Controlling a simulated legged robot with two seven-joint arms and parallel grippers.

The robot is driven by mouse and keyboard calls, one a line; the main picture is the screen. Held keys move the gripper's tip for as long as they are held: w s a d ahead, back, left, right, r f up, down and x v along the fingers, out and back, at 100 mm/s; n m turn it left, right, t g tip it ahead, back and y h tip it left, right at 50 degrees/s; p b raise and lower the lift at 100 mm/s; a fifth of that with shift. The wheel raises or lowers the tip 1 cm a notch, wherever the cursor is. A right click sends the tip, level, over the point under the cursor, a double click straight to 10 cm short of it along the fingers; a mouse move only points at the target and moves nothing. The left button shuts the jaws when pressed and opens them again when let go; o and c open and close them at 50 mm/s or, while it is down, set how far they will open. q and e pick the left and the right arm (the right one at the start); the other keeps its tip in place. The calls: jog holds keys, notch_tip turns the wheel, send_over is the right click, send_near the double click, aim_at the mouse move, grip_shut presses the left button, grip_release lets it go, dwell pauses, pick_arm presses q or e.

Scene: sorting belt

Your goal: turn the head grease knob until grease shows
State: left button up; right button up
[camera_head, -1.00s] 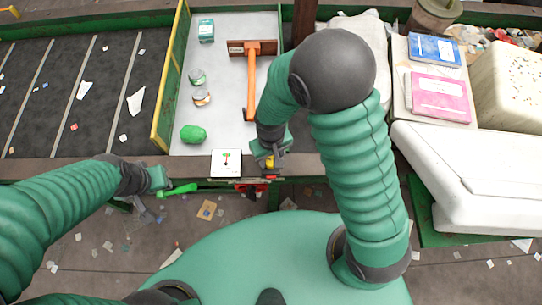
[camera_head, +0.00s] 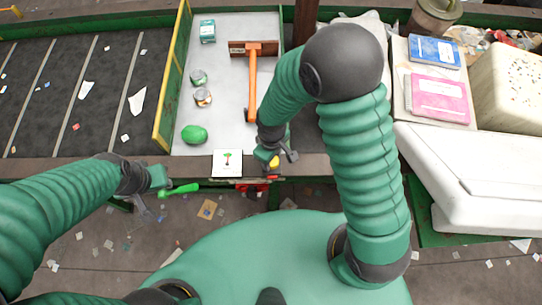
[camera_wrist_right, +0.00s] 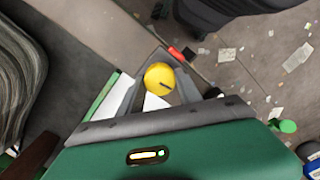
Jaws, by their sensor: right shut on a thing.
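The round yellow knob (camera_head: 273,163) sits at the front edge of the belt frame. In the right wrist view the knob (camera_wrist_right: 160,78) has a short dark mark on its face. My right gripper (camera_head: 276,158) is shut on the knob, with a finger on either side in the right wrist view (camera_wrist_right: 160,88). I cannot make out any grease. My left gripper (camera_head: 158,190) is at the left beside a bright green handle-like thing (camera_head: 180,190); whether its fingers are open or shut is unclear.
A white card (camera_head: 227,162) with a small picture lies left of the knob. A red part (camera_head: 252,188) is below it. The pale tray (camera_head: 225,115) holds an orange-handled tool (camera_head: 252,85), cans and a green lump (camera_head: 194,134). A dark belt (camera_head: 60,90) lies left.

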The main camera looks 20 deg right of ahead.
dwell(0.4)
jog(key=o, duration=1.4)
jog(key=shift+c, duration=0.2)
jog(key=shift+r, duration=0.35)
notch_tip(320, 180, up, 16)
jog(key=b, duration=0.1)
